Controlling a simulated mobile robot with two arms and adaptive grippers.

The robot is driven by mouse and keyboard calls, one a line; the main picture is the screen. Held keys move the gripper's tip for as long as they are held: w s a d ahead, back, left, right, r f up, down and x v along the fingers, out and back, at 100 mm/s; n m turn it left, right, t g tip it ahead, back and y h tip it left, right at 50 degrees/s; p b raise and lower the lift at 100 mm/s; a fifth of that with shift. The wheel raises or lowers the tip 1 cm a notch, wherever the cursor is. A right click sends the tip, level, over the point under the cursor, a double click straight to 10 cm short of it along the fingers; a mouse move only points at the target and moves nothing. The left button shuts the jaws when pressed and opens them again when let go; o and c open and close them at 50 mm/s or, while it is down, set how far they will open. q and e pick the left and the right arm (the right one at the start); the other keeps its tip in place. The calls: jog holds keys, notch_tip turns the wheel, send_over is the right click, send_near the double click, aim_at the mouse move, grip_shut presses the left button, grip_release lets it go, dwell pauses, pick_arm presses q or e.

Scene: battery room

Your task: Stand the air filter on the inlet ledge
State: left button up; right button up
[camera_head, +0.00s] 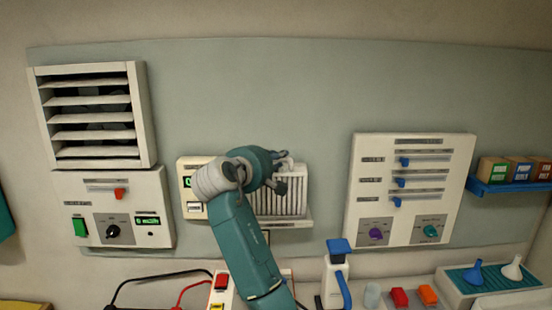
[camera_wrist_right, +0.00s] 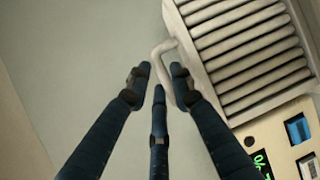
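The air filter (camera_head: 294,202) is a pale, ribbed panel standing upright on the inlet ledge (camera_head: 291,223), beside a small cream panel. It also shows in the right wrist view (camera_wrist_right: 245,48), with a bent pale handle (camera_wrist_right: 160,48) on its edge. My right gripper (camera_head: 281,172) is at the top of the filter. In the right wrist view its fingers (camera_wrist_right: 160,76) are spread apart around the handle, with a gap between the tips. The arm and gripper hide part of the filter and ledge in the head view. My left gripper is not in view.
A louvred vent (camera_head: 95,114) and a switch panel (camera_head: 112,208) are on the left wall. A slider and knob panel (camera_head: 412,190) is right of the filter. A blue shelf (camera_head: 508,187) holds small boxes. A white-and-blue bottle (camera_head: 335,275) stands below. Wall between the filter and slider panel is clear.

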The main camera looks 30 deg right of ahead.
jog(key=shift+o, duration=0.6)
jog(key=shift+r, duration=0.1)
jog(key=b+v, duration=0.6)
jog(key=v, duration=0.6)
